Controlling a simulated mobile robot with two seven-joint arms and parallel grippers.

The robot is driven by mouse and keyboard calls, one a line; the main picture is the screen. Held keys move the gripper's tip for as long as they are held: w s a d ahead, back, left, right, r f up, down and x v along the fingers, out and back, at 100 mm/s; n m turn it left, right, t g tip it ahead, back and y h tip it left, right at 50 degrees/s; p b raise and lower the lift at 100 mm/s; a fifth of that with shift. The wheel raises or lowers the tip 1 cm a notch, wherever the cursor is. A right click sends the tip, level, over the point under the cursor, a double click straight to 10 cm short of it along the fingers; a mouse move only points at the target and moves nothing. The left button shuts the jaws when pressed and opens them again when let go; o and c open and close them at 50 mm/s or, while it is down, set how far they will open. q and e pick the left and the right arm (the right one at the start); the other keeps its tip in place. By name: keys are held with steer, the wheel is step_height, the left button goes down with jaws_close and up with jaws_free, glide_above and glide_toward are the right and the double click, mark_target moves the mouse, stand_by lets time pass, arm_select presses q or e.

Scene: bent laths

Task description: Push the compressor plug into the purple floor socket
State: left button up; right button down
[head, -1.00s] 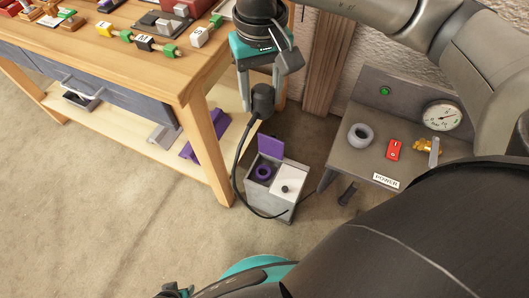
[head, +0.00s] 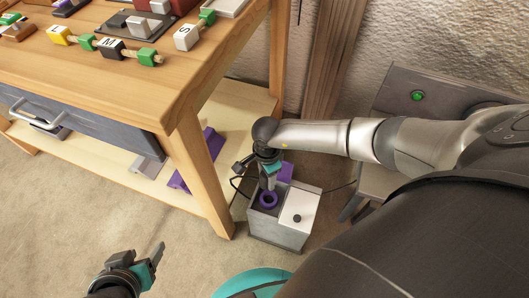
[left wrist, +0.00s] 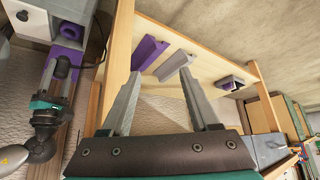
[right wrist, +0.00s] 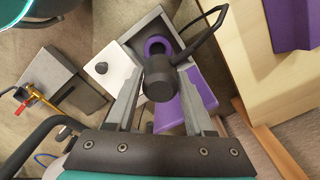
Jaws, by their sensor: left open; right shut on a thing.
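The black compressor plug (right wrist: 158,78) is between the fingers of my right gripper (right wrist: 160,74), which is shut on it. Its black cable (right wrist: 203,30) loops away at the upper right of that view. The purple socket ring (right wrist: 155,46) is partly covered by the plug there; I cannot tell whether they touch. In the head view my right gripper (head: 268,182) is just above the ring (head: 268,200) in the grey floor box (head: 280,232). The box's purple lid (head: 287,172) stands open behind. My left gripper (head: 158,256) is open and empty, away from the box.
The wooden workbench (head: 195,100) stands left of the floor box, its leg (head: 208,185) close by. Purple and grey pieces lie on its lower shelf (left wrist: 195,62). The compressor stand (head: 395,95) is at the right, partly behind my right arm. Open floor lies at the lower left.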

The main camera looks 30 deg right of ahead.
steer(key=f, duration=0.2)
steer(key=d, duration=0.1)
steer(key=shift+s+f+m, duration=0.25)
steer(key=shift+f+m, duration=0.15)
steer(key=shift+f, duration=0.15)
steer(key=shift+f+b, duration=0.8)
steer(key=shift+b, duration=0.2)
steer(key=shift+f+b, duration=0.35)
steer(key=shift+f, duration=0.05)
step_height(320, 180, down, 2)
steer(key=shift+f+b, duration=0.1)
steer(key=shift+b, duration=0.95)
steer(key=shift+f, duration=0.45)
arm_select(q)
steer(key=w+d+r+t+h, duration=0.2)
steer(key=d+r+t+h, duration=0.2)
steer(key=d+t, duration=0.4)
steer(key=shift+w+d+r+n+t+h+b, duration=0.2)
steer(key=shift+w+r+n+t+h+b, duration=0.2)
steer(key=shift+t, duration=0.3)
arm_select(e)
steer(key=shift+f, duration=0.55)
arm_select(q)
steer(key=shift+s+r, duration=0.1)
